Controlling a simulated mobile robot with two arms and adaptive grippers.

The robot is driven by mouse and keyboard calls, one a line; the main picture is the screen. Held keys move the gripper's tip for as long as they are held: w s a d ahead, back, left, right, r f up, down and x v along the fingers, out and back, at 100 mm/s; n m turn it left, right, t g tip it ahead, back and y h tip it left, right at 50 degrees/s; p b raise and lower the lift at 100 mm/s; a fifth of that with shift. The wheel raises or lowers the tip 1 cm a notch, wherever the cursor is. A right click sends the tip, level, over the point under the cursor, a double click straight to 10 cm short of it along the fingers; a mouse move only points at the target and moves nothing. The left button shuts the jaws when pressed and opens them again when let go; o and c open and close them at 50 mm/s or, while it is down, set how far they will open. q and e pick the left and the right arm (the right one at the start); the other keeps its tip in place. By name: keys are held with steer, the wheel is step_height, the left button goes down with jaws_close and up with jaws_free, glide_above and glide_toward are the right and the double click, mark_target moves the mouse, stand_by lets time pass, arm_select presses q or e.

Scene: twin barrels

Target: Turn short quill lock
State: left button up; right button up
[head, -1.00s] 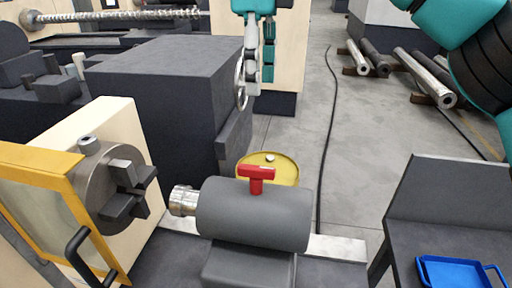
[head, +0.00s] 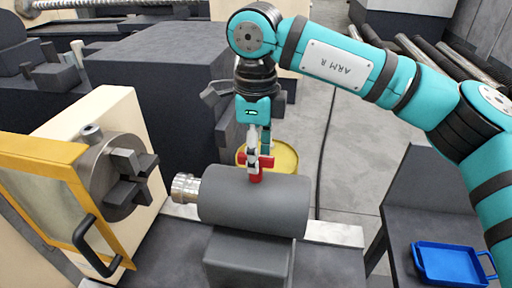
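The quill lock is a short red T-shaped handle (head: 268,162) on top of the grey tailstock barrel (head: 256,203). My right gripper (head: 255,168) points down from above, with its fingers right at the red handle and hiding its left part. Whether the fingers are closed on the handle or only beside it cannot be told. The silvery quill (head: 184,188) sticks out of the barrel's left end. My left gripper is not in view.
A chuck (head: 122,175) and a yellow-framed guard (head: 60,165) with a black handle stand at left. A yellow round lid or drum (head: 285,158) is behind the barrel. A blue tray (head: 450,265) lies on a dark bench at right.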

steer(key=shift+f, duration=0.15)
jaws_close()
